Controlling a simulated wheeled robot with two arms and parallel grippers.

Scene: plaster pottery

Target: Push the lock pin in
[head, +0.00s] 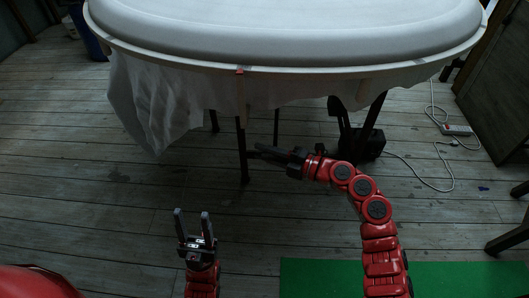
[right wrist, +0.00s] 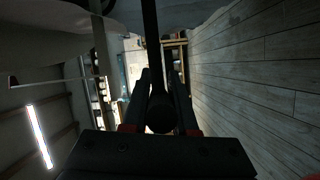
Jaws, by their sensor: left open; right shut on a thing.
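My right gripper (head: 260,151) reaches left under the white round-topped table (head: 285,58), its tips beside a thin dark leg (head: 241,135). In the right wrist view its two fingers (right wrist: 159,85) are shut on a dark, round-ended piece (right wrist: 160,115), which looks like the lock pin. A dark bar (right wrist: 150,35) runs upward beyond the fingers. The pin's far end and how deep it sits are hidden. The pin cannot be made out in the head view. My left gripper (head: 192,226) is open and empty, low over the floor, apart from the table.
A white cloth (head: 155,105) hangs from the table's left side. A black boxy object (head: 368,143) stands on the floor right of my right gripper. A white cable and power strip (head: 457,130) lie at right. A green mat (head: 330,280) lies in front. Plank floor is clear at left.

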